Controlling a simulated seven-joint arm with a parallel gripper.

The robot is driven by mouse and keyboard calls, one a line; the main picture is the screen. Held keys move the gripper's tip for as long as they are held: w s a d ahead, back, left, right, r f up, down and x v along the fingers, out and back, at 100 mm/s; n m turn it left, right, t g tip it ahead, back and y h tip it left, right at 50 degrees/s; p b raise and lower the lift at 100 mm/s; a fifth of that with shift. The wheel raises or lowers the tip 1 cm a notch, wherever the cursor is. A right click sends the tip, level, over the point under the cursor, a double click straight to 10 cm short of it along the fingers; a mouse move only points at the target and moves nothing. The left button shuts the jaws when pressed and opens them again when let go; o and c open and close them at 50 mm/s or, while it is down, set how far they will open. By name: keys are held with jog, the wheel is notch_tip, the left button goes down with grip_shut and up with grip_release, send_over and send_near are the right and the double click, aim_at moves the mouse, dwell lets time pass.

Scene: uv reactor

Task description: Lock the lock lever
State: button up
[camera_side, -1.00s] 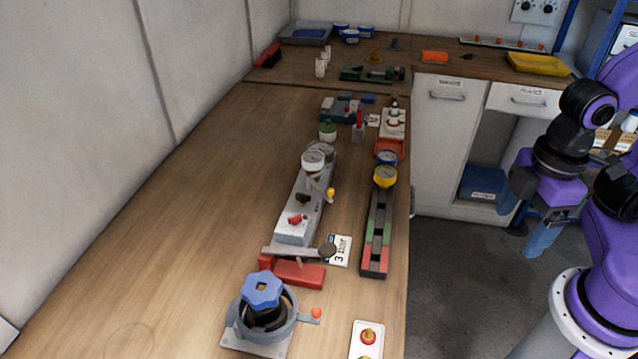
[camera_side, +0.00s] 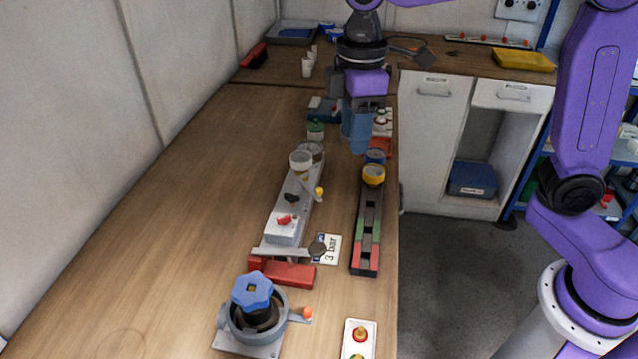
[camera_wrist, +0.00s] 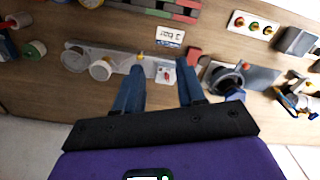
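I cannot tell for certain which part is the lock lever. An orange-tipped lever (camera_side: 306,313) sticks out right of a grey ring holding a blue star knob (camera_side: 252,291); its tip also shows in the wrist view (camera_wrist: 245,66). A yellow-tipped lever (camera_side: 319,191) and a small red lever (camera_side: 285,219) sit on a long grey unit (camera_side: 282,231). My gripper (camera_side: 359,150) hangs over the far right of the bench, pointing down. In the wrist view, my gripper (camera_wrist: 160,65) is open, with nothing visible between its blue fingers.
A "3 bar" card (camera_side: 327,249), a red-green striped rail (camera_side: 367,232) and a push-button panel (camera_side: 359,340) are on the right. The bench left of the grey unit is clear.

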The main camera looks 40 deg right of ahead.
send_near(319, 188)
notch_tip(319, 188, down, 9)
jog(key=shift+f, duration=0.1)
dwell(0.9)
grip_shut()
